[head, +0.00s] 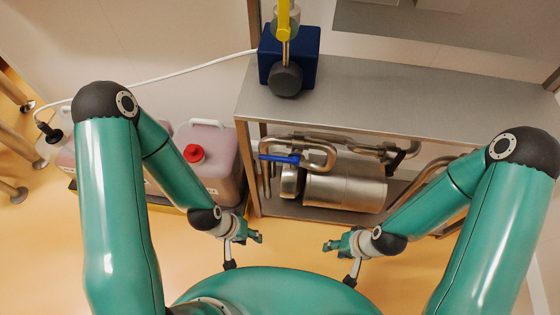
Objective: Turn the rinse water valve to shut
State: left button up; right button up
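A valve with a blue lever handle (280,158) sits on the steel piping of the shelf unit in the head view. The lever lies roughly crosswise in the picture. No label is readable, so I cannot tell for certain that it is the rinse water valve. My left gripper (243,251) is in front of the shelf, below and left of the lever, with its fingers spread and empty. My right gripper (341,263) is below and right of the lever, also spread and empty. Neither gripper touches the valve.
A steel bench (370,95) carries a dark blue pump-like box (305,55) with a yellow part (284,20) above it. Below it are curved pipes and a steel cylinder (345,190). A canister with a red cap (194,153) stands at left. The floor between the grippers is clear.

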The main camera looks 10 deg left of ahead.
aim_at(295, 160)
jog(key=u, duration=1.8)
jog(key=i, duration=0.1)
jog(key=z, duration=3.15)
jog(key=k, duration=0.45)
jog(key=u, duration=3.35)
jog(key=k, duration=0.1)
jog(key=z, duration=1.9)
